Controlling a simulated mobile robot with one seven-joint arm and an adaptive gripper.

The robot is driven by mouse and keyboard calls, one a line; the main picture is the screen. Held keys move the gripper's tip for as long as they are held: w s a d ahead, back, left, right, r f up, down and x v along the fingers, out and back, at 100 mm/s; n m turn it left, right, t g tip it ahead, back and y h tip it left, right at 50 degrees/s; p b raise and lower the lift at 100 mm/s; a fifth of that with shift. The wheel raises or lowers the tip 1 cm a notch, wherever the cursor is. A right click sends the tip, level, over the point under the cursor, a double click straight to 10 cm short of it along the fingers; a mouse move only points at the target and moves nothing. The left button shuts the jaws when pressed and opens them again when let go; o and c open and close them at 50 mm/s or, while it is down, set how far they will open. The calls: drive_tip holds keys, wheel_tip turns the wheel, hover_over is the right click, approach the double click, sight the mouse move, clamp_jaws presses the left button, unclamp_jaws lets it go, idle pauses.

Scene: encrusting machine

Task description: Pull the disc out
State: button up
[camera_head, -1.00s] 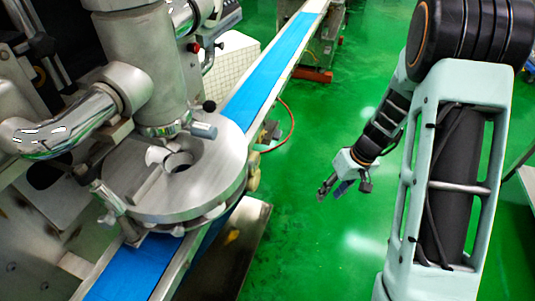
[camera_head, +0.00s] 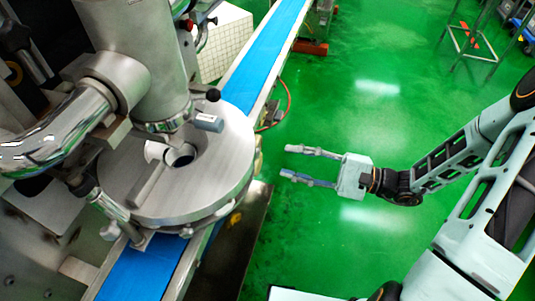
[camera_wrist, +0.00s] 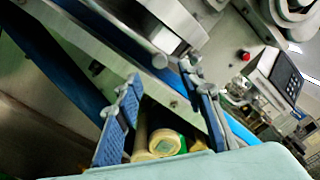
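The disc (camera_head: 222,172) is a wide, round, grey metal plate on the encrusting machine. It sits level below the machine's vertical metal column, above the blue conveyor belt. A small cylindrical opening shows near its middle, and a metal bar lies across its top. My gripper (camera_head: 288,161) is open and empty, to the right of the disc and apart from it, with its fingers pointing left at the machine. In the wrist view my gripper (camera_wrist: 162,78) shows two spread blue-padded fingers with nothing held between them. I cannot clearly make out the disc in that view.
The blue conveyor belt (camera_head: 262,65) runs diagonally under the disc. Cream-coloured rollers (camera_wrist: 165,142) show low between the fingers in the wrist view. A metal frame stand (camera_head: 470,42) is at the far right. The green floor around my gripper is clear.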

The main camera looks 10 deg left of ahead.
sight(259, 154)
drive_tip(key=a, duration=0.7)
drive_tip(key=shift+w, duration=0.3)
clamp_jaws()
